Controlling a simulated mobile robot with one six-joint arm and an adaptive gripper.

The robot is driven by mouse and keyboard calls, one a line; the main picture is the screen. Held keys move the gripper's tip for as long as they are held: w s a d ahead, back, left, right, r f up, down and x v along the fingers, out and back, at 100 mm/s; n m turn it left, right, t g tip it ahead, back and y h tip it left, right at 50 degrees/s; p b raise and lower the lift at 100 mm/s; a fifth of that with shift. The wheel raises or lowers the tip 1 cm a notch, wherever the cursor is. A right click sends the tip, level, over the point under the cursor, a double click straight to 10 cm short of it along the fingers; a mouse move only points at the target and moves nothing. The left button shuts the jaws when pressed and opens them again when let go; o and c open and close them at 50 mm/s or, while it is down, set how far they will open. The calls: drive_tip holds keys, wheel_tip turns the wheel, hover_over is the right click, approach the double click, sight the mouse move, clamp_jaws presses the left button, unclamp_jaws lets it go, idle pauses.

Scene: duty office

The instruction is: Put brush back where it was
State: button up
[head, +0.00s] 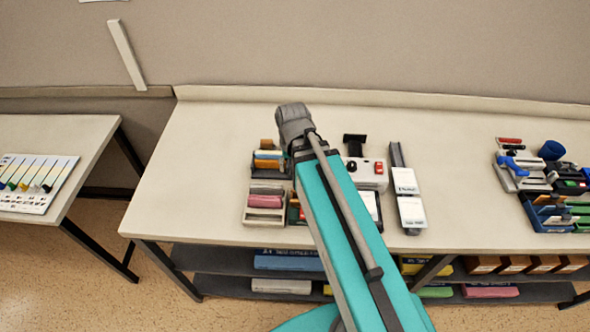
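I cannot pick out the brush for certain. On the left table, a white board (37,182) bears several slim strips with coloured ends; I cannot tell whether any is a brush. My arm crosses the middle of the long table from the lower right, its grey wrist above the group of small items. My gripper's fingers do not show; the arm hides that spot, so I cannot see whether it holds anything.
The long table (190,200) bears small trays (264,203), a white box with a red button (372,173), a slim grey device with white labels (406,185) and a cluster at right (520,180). Its left end and the stretch right of the grey device are clear. Shelves below hold boxes.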

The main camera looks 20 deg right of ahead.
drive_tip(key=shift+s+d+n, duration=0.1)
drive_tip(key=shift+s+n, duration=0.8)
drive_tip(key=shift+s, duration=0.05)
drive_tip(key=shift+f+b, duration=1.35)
